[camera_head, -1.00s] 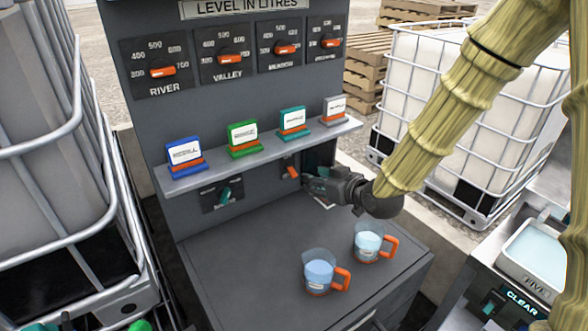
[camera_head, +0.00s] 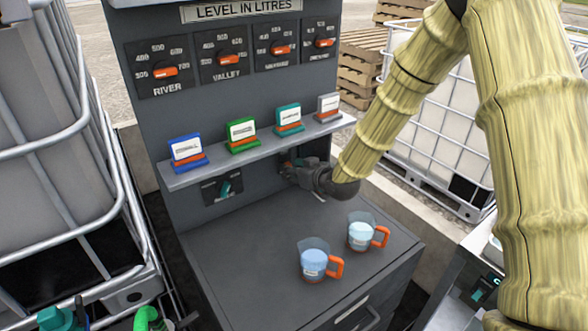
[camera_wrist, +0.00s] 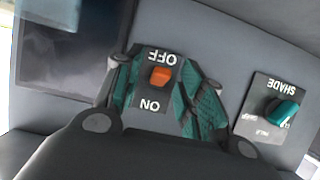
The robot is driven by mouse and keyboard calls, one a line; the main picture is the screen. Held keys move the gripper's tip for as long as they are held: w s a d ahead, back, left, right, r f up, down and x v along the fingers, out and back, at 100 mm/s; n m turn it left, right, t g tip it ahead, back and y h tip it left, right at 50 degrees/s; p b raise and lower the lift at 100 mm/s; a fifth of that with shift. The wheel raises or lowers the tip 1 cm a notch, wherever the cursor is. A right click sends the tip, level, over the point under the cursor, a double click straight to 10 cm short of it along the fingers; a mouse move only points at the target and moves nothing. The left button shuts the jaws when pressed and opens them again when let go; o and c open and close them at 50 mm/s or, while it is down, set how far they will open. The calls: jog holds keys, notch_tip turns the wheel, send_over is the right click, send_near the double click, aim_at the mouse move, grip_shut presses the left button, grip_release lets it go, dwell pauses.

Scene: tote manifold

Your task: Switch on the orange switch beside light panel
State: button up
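The orange switch (camera_wrist: 160,77) shows in the wrist view on a dark plate (camera_wrist: 154,103) marked OFF and ON, upside down in the picture. Its orange lever lies closer to the OFF word. A dark glossy panel (camera_wrist: 68,50), which looks like the light panel, is to the left of it. My gripper (camera_wrist: 165,80) is open, with its teal-padded fingers on either side of the switch plate. I cannot tell whether a finger touches the lever. In the head view my gripper (camera_head: 290,172) is under the shelf at the cabinet face and mostly hides the switch.
A teal SHADE knob (camera_wrist: 282,110) is to the right in the wrist view. The shelf (camera_head: 262,145) with several coloured card stands is just above my gripper. Two jugs with orange handles (camera_head: 314,260) (camera_head: 362,232) stand on the counter (camera_head: 240,240) below.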

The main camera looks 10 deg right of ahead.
jog(key=shift+s+r, duration=0.25)
jog(key=shift+w+f, duration=0.1)
jog(key=shift+w, duration=0.05)
grip_shut()
jog(key=shift+r+g+p, duration=0.45)
jog(key=shift+g+p, duration=0.05)
jog(key=shift+p, duration=0.6)
jog(key=shift+h, duration=0.3)
jog(key=shift+f, duration=0.1)
grip_release()
